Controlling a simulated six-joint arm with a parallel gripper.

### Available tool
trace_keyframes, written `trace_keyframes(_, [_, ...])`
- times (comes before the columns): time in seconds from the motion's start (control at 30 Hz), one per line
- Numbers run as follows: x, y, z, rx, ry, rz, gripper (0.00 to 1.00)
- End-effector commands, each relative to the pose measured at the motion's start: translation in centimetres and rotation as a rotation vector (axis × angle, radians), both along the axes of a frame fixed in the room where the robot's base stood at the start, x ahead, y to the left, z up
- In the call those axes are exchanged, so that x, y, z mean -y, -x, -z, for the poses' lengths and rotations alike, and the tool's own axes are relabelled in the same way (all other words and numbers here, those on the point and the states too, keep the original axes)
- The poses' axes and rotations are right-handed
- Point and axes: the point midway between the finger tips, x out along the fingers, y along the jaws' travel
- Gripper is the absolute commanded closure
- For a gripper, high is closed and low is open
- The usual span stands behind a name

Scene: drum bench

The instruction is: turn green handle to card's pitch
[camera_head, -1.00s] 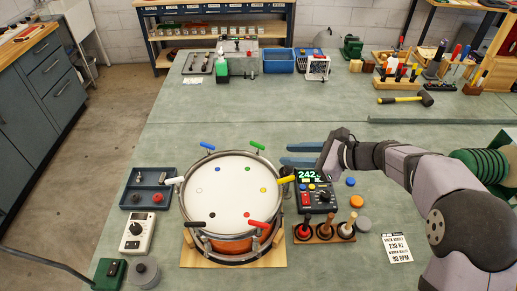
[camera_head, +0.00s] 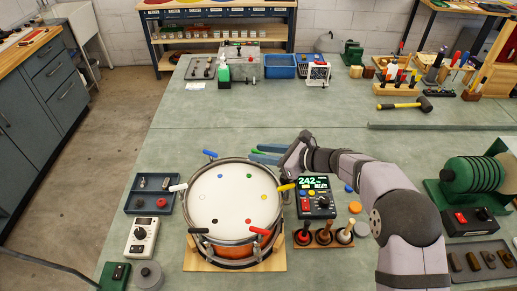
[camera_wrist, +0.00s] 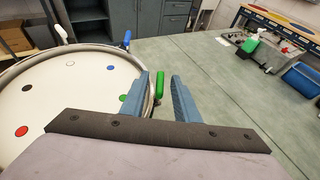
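The green handle (camera_wrist: 159,84) stands at the drum's far right rim. In the wrist view it lies between my gripper's blue fingers (camera_wrist: 160,77), with a gap visible at the right finger. My gripper is open, and in the head view its fingertips (camera_head: 254,152) reach the handle from the right, partly covering it. The drum (camera_head: 217,203) has a white head with coloured dots.
Other handles ring the drum: blue (camera_head: 210,153), yellow (camera_head: 286,187), red (camera_head: 258,231), white (camera_head: 178,187) and black (camera_head: 198,230). A stand with several mallets (camera_head: 324,236) is at front right. A tray (camera_head: 151,192) lies left.

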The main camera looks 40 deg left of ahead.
Motion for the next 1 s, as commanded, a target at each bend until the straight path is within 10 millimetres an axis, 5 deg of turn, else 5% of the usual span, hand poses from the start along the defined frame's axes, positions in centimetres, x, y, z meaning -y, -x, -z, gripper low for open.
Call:
trace_keyframes(0.5, [-1.3,0.3,0.6,0.0,0.0,0.0,0.72])
trace_keyframes(0.63, [-1.3,0.3,0.6,0.0,0.0,0.0,1.0])
trace_keyframes(1.0, [-1.4,0.2,0.6,0.002,-0.007,-0.044,1.0])
